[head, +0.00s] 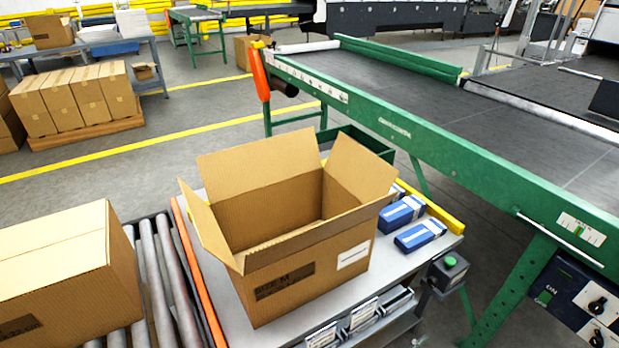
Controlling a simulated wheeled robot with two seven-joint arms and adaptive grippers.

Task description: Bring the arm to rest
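Neither of my arms nor either gripper shows in the head view. An open cardboard box (310,262) stands upright on a grey packing table (388,283) in the middle. Its flaps are spread outward. The part of its inside that shows looks empty; the near wall hides some of its floor. Two blue-and-white cartons, one behind (401,213) and one in front (420,235), lie on the table to the right of the box.
A closed cardboard box (60,275) sits on a roller conveyor (165,270) at left. A green-framed belt conveyor (450,155) runs along the right. Open floor (120,180) lies behind the table.

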